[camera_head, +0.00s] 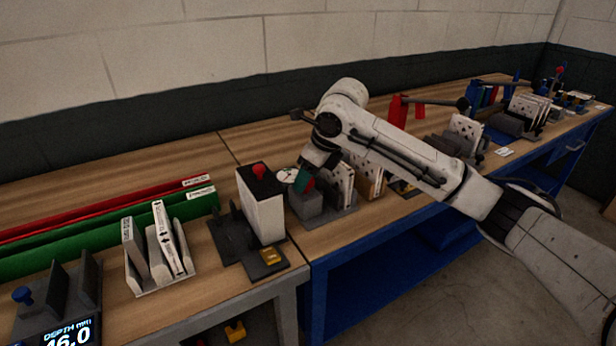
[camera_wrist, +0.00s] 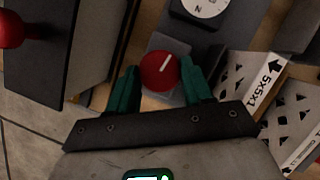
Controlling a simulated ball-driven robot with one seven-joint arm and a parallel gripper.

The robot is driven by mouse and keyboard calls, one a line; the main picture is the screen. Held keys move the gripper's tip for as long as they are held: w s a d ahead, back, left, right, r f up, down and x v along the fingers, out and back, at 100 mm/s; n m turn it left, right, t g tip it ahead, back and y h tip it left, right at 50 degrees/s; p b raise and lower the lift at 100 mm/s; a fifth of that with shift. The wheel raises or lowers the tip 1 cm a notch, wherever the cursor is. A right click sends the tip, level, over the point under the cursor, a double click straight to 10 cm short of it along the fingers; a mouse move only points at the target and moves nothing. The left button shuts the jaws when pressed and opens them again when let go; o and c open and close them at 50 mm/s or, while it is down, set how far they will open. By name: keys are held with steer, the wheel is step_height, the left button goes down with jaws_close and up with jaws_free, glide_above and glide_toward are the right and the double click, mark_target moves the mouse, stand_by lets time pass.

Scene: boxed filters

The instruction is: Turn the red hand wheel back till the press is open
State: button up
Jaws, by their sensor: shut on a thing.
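The red hand wheel (camera_wrist: 160,71) with a pale line across its face sits between the two green fingers of my gripper (camera_wrist: 158,90) in the wrist view. My gripper is shut on the wheel, one finger at each side. In the head view my gripper (camera_head: 303,181) reaches down at the grey press block (camera_head: 305,204), and the wheel shows only as a small red patch (camera_head: 310,184). A round white dial (camera_head: 287,175) is beside it and shows in part at the top of the wrist view (camera_wrist: 208,5). The inside of the press is hidden.
A tall white box with a black side (camera_head: 264,212) and a red knob stands close on the left. White perforated filters (camera_head: 343,185) stand close on the right. Green and red trays (camera_head: 110,227) and a white rack (camera_head: 160,272) are further left.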

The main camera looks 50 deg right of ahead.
steer(key=shift+r, duration=0.1)
steer(key=o, duration=1)
steer(key=v, duration=1)
steer(key=shift+s+r+b, duration=0.15)
steer(key=shift+r+b, duration=0.1)
steer(key=shift+b, duration=0.05)
